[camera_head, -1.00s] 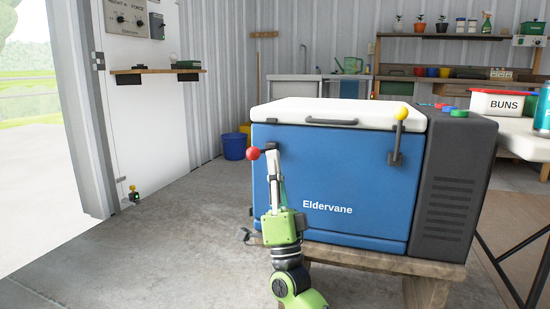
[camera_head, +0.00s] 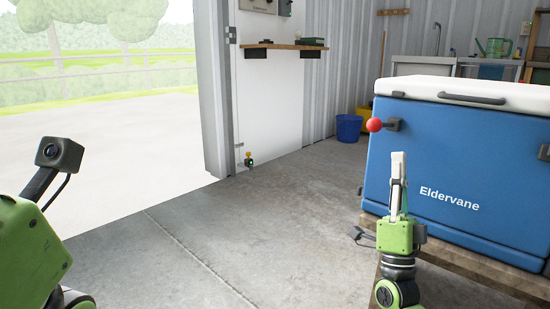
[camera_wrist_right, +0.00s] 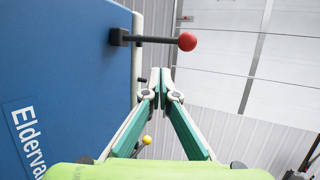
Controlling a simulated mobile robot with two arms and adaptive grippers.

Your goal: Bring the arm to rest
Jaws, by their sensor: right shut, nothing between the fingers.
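My right gripper (camera_head: 397,157) points up in front of the blue cooler (camera_head: 440,165), with its fingers shut and empty. Its tips are just below and right of a red-knobbed latch (camera_head: 375,125) on the cooler's front, in the picture. In the right wrist view, the fingertips (camera_wrist_right: 160,75) meet with nothing between them, and the red knob (camera_wrist_right: 187,41) is beyond and apart from them. Part of my left arm (camera_head: 35,250) shows at the left edge; its fingers are not visible.
The cooler's white lid (camera_head: 490,94) is closed. It stands on a wooden support (camera_head: 460,265) close behind my right arm. Open concrete floor (camera_head: 220,240) lies between my arms. A blue bucket (camera_head: 348,127) and a wall shelf (camera_head: 285,46) are farther back, beside the open doorway.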

